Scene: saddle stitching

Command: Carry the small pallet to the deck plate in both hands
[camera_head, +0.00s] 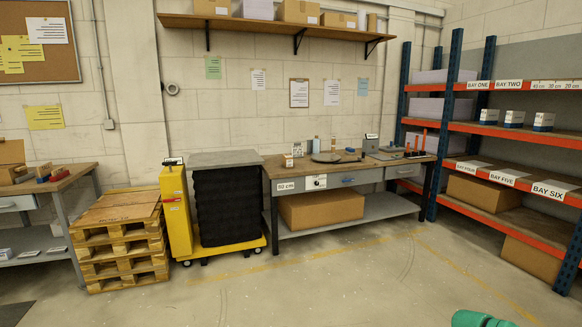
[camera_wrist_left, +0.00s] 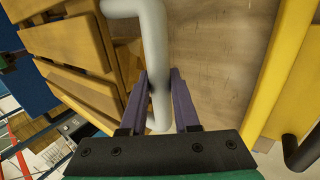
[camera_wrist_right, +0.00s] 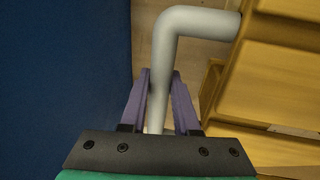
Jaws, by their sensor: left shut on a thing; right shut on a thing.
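The small pallet shows as pale wooden slats in the left wrist view (camera_wrist_left: 65,42) and in the right wrist view (camera_wrist_right: 275,85). A grey bent-tube handle stands at its side in each view. My left gripper (camera_wrist_left: 160,85) is shut on one handle (camera_wrist_left: 150,30), and my right gripper (camera_wrist_right: 160,85) is shut on the other (camera_wrist_right: 190,22). In the head view I cannot make out the held pallet or either gripper. The grey deck plate (camera_head: 210,159) lies on top of the yellow lift cart (camera_head: 178,215), above black bellows (camera_head: 226,205).
A stack of wooden pallets (camera_head: 120,262) stands left of the cart. A workbench (camera_head: 335,171) with tools stands right of it, and blue-orange shelving (camera_head: 452,110) farther right. Open floor (camera_head: 330,290) lies in front. A yellow bar (camera_wrist_left: 287,70) runs close by the left gripper.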

